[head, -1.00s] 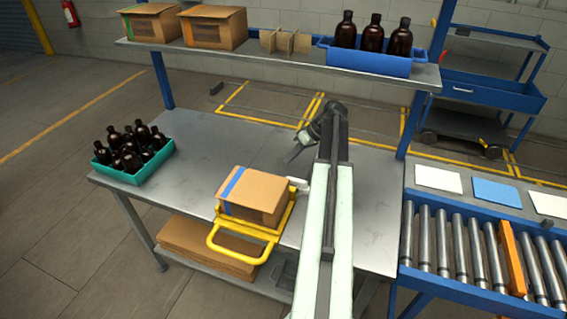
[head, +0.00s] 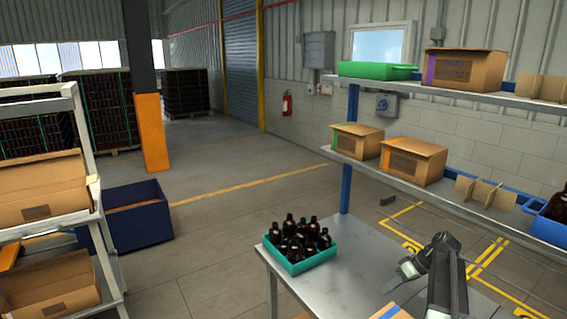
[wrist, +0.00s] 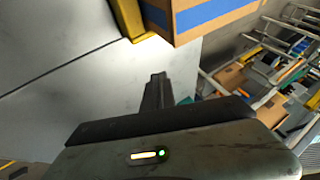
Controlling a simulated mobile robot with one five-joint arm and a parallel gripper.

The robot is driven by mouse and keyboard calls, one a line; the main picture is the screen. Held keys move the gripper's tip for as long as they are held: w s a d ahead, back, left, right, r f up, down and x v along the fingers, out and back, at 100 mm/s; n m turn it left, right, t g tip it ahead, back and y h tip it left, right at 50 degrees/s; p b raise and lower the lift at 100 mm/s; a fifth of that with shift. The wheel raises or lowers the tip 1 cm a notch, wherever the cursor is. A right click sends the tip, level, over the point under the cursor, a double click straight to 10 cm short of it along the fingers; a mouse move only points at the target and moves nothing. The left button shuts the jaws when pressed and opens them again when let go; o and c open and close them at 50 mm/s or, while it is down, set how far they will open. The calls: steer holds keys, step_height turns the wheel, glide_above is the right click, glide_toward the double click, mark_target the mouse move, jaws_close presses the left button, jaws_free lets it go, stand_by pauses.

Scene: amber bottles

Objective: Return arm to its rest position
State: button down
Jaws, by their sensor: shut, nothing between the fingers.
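My gripper (wrist: 157,92) is shut and empty in the wrist view, with bare grey table surface (wrist: 60,60) beyond and to its left. A cardboard box with a blue stripe (wrist: 205,15) is ahead of it, apart from the fingers. In the head view my arm (head: 440,265) is folded at the lower right, over the grey table (head: 345,280). The same box (head: 392,312) only just shows at the bottom edge there.
A teal crate (head: 297,268) of amber bottles stands on the table's far left corner. Shelves with boxes (head: 414,160) and a blue bin (head: 551,228) rise behind the table. A white rack (head: 92,190) with cartons stands at the left. Open floor (head: 200,260) lies between.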

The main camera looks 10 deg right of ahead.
steer(key=s+a+f+n+g+h, duration=0.1)
steer(key=a+g, duration=0.1)
steer(key=a, duration=1.2)
steer(key=s+a+f+n+g+h, duration=0.1)
steer(key=a+f, duration=0.1)
steer(key=a, duration=1.1)
steer(key=s+a+h, duration=0.2)
steer(key=s+a, duration=0.3)
steer(key=a, duration=0.1)
steer(key=d+m, duration=0.1)
steer(key=m, duration=0.1)
steer(key=s+d+f+m+h, duration=0.1)
steer(key=m, duration=0.1)
steer(key=d+m+h, duration=0.1)
steer(key=m, duration=0.1)
steer(key=shift+s+d+f, duration=0.15)
steer(key=shift+s, duration=0.25)
